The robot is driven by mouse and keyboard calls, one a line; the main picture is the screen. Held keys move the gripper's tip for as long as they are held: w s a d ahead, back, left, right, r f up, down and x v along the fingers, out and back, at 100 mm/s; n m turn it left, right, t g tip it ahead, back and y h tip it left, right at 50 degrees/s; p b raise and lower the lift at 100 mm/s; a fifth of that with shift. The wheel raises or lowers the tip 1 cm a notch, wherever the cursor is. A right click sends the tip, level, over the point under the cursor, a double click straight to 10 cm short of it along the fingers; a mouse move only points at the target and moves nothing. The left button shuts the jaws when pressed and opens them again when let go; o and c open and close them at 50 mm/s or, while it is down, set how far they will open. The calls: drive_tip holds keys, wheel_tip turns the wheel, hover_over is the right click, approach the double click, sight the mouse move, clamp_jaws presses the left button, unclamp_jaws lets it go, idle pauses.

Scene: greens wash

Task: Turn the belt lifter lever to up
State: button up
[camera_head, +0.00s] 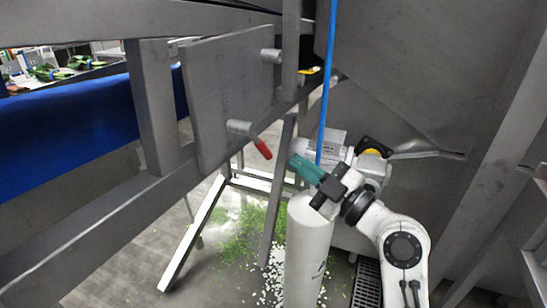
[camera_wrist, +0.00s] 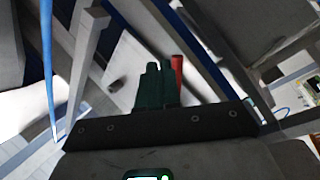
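The lever has a red grip (camera_head: 263,149) on a grey metal pivot (camera_head: 238,127), which sticks out of the lower part of a grey plate. The grip slopes down and to the right. My gripper (camera_head: 299,165) has teal fingers and is just right of and slightly below the red grip, with a small gap between them in the head view. In the wrist view the fingers (camera_wrist: 158,82) lie side by side, shut with nothing visible between them. The red grip (camera_wrist: 177,76) shows just right of them there; whether it touches cannot be told.
The grey plate (camera_head: 225,85) is fixed to a steel frame, with another metal stub (camera_head: 271,56) near its top. A blue hanging strip (camera_head: 328,75) passes close behind my gripper. A blue belt (camera_head: 65,120) runs at left. Green scraps (camera_head: 240,235) litter the floor.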

drive_tip(key=f+t+h+p, duration=0.1)
drive_tip(key=w+a+f+t+h+p, duration=0.1)
drive_tip(key=h+p, duration=0.1)
drive_tip(key=a+f+t+h+p, duration=0.1)
drive_tip(key=f, duration=0.1)
drive_tip(key=shift+w+f+t+h+p, duration=0.1)
drive_tip(key=shift+w+t+h+p, duration=0.1)
drive_tip(key=shift+t+h+p, duration=0.15)
clamp_jaws()
drive_tip(key=s+a+f+n+t+h+p, duration=0.1)
drive_tip(key=s+a+f+n+t+p, duration=0.2)
drive_tip(key=s, duration=0.4)
drive_tip(key=s+a+n+t+p, duration=0.2)
drive_tip(key=s+n+p, duration=0.3)
drive_tip(key=s+n, duration=0.15)
drive_tip(key=w+r+p, duration=0.2)
drive_tip(key=w+r, duration=0.5)
drive_tip(key=w, duration=0.3)
drive_tip(key=shift+a+r+m, duration=0.2)
drive_tip(key=shift+a+m, duration=0.15)
drive_tip(key=shift+m, duration=0.1)
drive_tip(key=shift+w+f+t+b, duration=0.15)
drive_tip(key=shift+t+b, duration=0.1)
drive_tip(key=shift+b, duration=0.2)
